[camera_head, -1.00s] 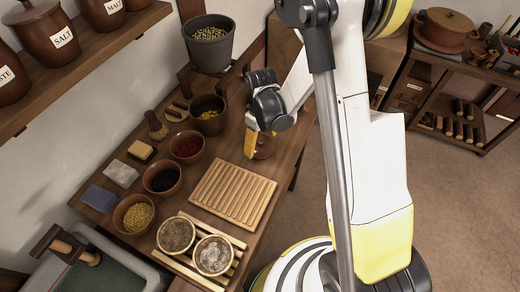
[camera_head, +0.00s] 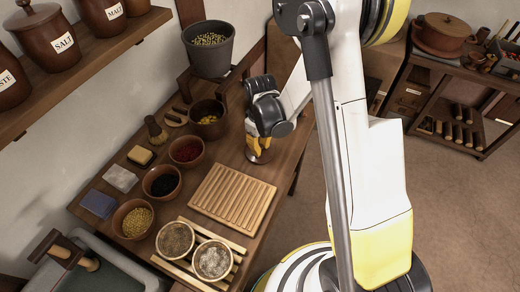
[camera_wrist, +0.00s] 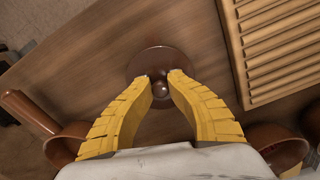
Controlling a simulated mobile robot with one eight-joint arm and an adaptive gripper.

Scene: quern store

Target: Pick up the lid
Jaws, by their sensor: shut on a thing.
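The lid (camera_wrist: 157,57) is a round, glossy brown disc with a small round knob, seen from above in the wrist view. It lies on or just above the wooden table; I cannot tell which. My gripper (camera_wrist: 161,84) has yellow ribbed fingers, and their tips are shut on the knob from both sides. In the head view my gripper (camera_head: 258,145) points down over the table, and part of the lid (camera_head: 258,157) shows beneath it. The rest of the lid is hidden there by the fingers.
A slatted wooden board (camera_head: 233,194) lies close to the lid. Bowls of red (camera_head: 187,151), black (camera_head: 162,181) and yellow (camera_head: 133,218) contents stand to the left. A dark pot (camera_head: 208,50) stands at the back. The table's right edge is near my gripper.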

